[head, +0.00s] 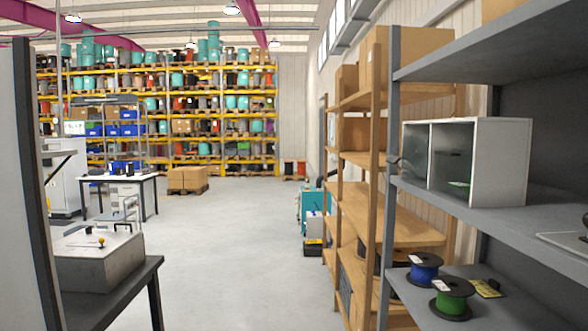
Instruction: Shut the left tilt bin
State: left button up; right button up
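A white cabinet (503,165) with two see-through grey compartments side by side stands on the upper grey shelf at the right of the head view. It looks like the tilt bin unit. Its left compartment (416,147) is seen at a steep angle, and I cannot tell for sure how far its front is tilted. A small dark part shows at its lower left edge. The right compartment (453,155) has something green low down in it. Neither of my grippers is in view.
A blue cable reel (425,268) and a green cable reel (453,297) stand on the lower grey shelf (490,318). A wooden rack (372,200) adjoins it. A dark table with a metal box (98,258) is at left. The aisle floor (235,245) is clear.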

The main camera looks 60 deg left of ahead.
aim_at(394, 160)
jog(key=u, duration=1.35)
